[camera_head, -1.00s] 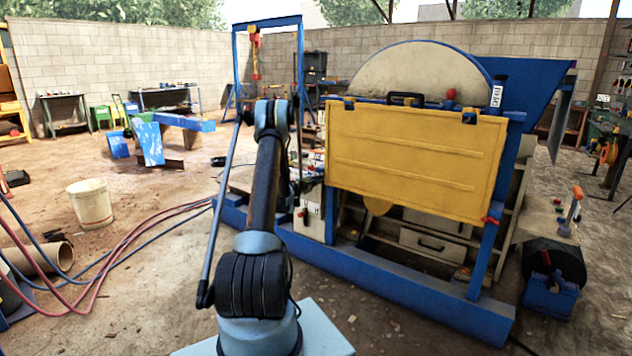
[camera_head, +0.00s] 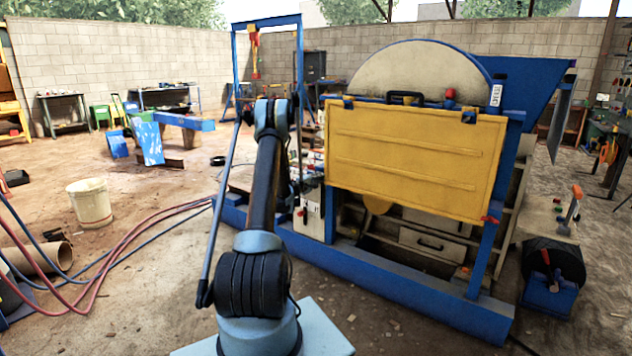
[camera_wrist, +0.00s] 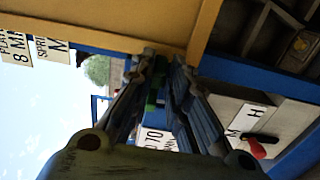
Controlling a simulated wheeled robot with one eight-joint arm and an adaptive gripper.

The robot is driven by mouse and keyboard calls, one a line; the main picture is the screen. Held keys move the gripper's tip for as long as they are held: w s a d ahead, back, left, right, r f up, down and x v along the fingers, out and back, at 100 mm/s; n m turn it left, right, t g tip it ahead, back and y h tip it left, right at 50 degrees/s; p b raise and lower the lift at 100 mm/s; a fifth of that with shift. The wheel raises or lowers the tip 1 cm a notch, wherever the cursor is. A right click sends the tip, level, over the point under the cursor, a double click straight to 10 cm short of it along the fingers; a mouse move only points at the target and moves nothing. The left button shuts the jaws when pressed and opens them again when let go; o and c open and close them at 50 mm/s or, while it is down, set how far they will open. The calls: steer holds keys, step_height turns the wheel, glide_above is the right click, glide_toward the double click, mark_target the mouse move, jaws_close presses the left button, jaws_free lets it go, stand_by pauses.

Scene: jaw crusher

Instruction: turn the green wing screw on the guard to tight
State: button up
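The yellow guard (camera_head: 415,155) hangs on the blue crusher frame. In the wrist view its edge (camera_wrist: 110,22) crosses the top. My gripper (camera_wrist: 165,62) reaches up to that edge, its two fingers slanting toward each other with a narrow gap between the tips. A small green part (camera_wrist: 156,94), which looks like the wing screw, shows between the fingers, largely hidden by them. I cannot tell whether the fingers press on it or what angle its wings have. In the head view my own arm hides the gripper and the screw.
A blue beam of the frame (camera_wrist: 240,75) runs beside the fingers on the right. A pale panel with a red-knobbed lever (camera_wrist: 257,146) is at lower right. White label plates (camera_wrist: 15,47) are at upper left. In the head view, hoses (camera_head: 130,240) and a bucket (camera_head: 90,203) are on the left floor.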

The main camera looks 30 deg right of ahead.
steer(key=shift+o, duration=0.5)
steer(key=shift+w+a, duration=0.1)
steer(key=shift+a, duration=0.1)
steer(key=v, duration=1.1)
steer(key=shift+s+a, duration=0.2)
steer(key=shift+a, duration=0.1)
steer(key=shift+f, duration=0.1)
